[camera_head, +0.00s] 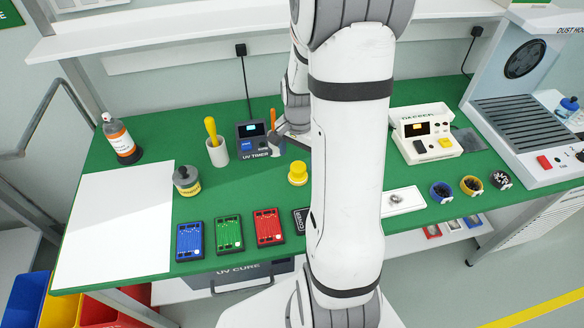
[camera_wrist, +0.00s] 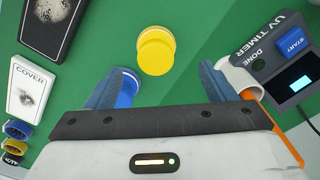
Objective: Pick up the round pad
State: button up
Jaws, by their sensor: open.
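A yellow round piece (camera_head: 297,173), the likeliest round pad, stands on the green bench top just left of my arm in the head view. In the wrist view this yellow piece (camera_wrist: 155,50) lies beyond my fingertips, between their lines. A blue round piece with a pale rim (camera_wrist: 128,86) shows beside my left finger, which partly covers it. I cannot tell for sure which piece is the pad. My gripper (camera_wrist: 160,78) is open, with nothing between its fingers. My arm hides much of it in the head view.
The UV timer (camera_head: 258,140) and a white cup (camera_head: 217,152) with a yellow-handled tool stand close by. Blue, green and red boards (camera_head: 228,234) lie at the front. A jar (camera_head: 187,181) stands left. A white cover card (camera_wrist: 35,90) lies left in the wrist view.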

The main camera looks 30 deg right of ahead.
aim_at(298, 166)
notch_tip(298, 166, down, 7)
jog(key=shift+s+r+p, duration=0.15)
jog(key=shift+r+p, duration=0.05)
jog(key=shift+p, duration=0.35)
jog(key=c, duration=1.1)
